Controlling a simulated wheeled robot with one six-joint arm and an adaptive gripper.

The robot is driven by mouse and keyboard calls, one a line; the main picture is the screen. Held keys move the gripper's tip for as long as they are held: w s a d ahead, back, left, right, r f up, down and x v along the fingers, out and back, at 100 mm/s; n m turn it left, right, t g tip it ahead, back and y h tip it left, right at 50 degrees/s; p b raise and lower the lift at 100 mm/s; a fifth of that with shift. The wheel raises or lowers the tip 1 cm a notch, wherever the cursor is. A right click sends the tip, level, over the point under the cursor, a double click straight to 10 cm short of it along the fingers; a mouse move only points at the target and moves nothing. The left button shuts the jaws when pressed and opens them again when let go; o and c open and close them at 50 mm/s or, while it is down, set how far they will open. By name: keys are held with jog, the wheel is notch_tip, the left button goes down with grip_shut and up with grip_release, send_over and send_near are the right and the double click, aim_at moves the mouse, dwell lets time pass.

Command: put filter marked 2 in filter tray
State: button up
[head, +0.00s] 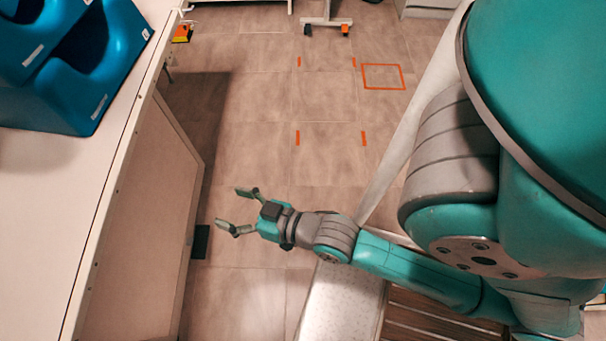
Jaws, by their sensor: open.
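My gripper (240,210) is open and empty, held out over the floor at the middle left of the head view. Its two fingers point left toward the side of a white counter. No filter marked 2 and no filter tray can be made out in this view. My teal and grey arm fills much of the right side and hides what lies behind it.
A white counter (40,220) runs along the left, with blue moulded holders (95,85) on its top. The tiled floor (250,110) is clear, with orange tape marks (383,77). A wheeled stand (327,22) is at the top.

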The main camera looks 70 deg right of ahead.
jog(key=s+a+n+g, duration=0.1)
jog(key=s+n, duration=0.1)
jog(key=s, duration=1.6)
jog(key=shift+a+y, duration=0.15)
jog(key=shift+y, duration=0.15)
jog(key=shift+s, duration=0.1)
